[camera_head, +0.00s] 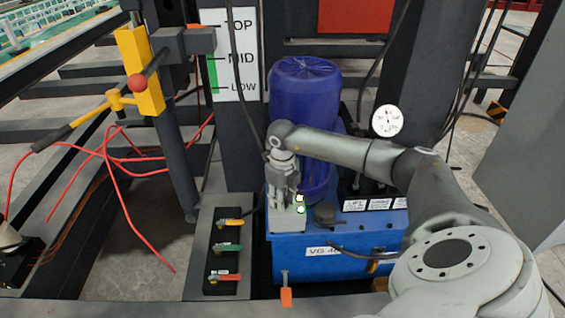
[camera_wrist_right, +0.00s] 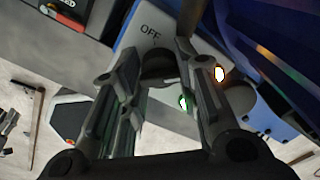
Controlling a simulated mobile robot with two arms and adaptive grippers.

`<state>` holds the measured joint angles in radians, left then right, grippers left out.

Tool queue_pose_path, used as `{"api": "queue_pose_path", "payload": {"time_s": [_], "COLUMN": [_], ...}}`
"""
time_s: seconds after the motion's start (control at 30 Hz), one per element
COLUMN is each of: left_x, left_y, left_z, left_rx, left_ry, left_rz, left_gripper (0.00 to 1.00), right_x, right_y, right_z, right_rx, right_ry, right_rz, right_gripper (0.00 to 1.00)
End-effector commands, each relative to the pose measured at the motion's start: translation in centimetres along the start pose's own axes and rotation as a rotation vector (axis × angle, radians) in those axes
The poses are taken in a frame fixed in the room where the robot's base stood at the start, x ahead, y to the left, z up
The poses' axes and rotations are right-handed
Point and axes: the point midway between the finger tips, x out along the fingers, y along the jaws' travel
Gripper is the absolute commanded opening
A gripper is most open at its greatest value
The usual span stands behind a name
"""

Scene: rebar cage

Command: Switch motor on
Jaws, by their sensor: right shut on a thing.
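The blue motor (camera_head: 305,115) stands upright on the blue power unit (camera_head: 335,262). A pale grey switch box (camera_head: 288,222) sits at its front left, with a yellow-white lamp (camera_head: 300,198) and a green lamp (camera_head: 300,210), both lit. My right gripper (camera_head: 284,192) points down at the box top. In the right wrist view, its fingers (camera_wrist_right: 160,75) are closed around a dark round knob (camera_wrist_right: 158,66) next to the word OFF (camera_wrist_right: 150,31). The fingers partly hide the knob, so I cannot tell its turned position. My left gripper is out of view.
A black valve block (camera_head: 226,255) with yellow, green and red handles stands left of the power unit. A dial gauge (camera_head: 387,121) is behind my arm. A yellow post (camera_head: 139,70) and red cables (camera_head: 110,160) lie to the left.

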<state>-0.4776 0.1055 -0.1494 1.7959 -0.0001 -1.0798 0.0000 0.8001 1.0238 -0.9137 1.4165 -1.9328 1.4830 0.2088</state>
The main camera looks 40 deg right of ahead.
Motion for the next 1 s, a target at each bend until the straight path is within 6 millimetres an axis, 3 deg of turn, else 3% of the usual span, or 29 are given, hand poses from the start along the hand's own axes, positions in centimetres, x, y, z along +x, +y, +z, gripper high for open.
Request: {"api": "queue_pose_path", "payload": {"time_s": [0.27, 0.3, 0.47, 0.8, 1.0], "left_x": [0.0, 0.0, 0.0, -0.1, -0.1], "left_y": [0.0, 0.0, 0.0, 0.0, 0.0], "left_z": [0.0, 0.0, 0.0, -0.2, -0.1], "left_rx": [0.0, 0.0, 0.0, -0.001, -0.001], "left_ry": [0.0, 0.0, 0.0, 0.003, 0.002], "left_rz": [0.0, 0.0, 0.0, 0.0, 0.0], "left_gripper": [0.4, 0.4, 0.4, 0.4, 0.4], "right_x": [-0.1, -0.1, -0.1, -0.3, -3.2], "right_y": [-0.1, -0.1, -0.1, 0.0, -0.1], "right_z": [0.1, 0.1, 0.1, 0.1, 0.1], "right_rx": [0.005, 0.005, 0.004, 0.002, 0.002], "right_ry": [-0.003, -0.003, -0.003, -0.002, -0.006], "right_rz": [-0.001, -0.001, -0.001, 0.0, -0.002], "right_gripper": [0.06, 0.35, 0.53, 0.53, 0.53]}}
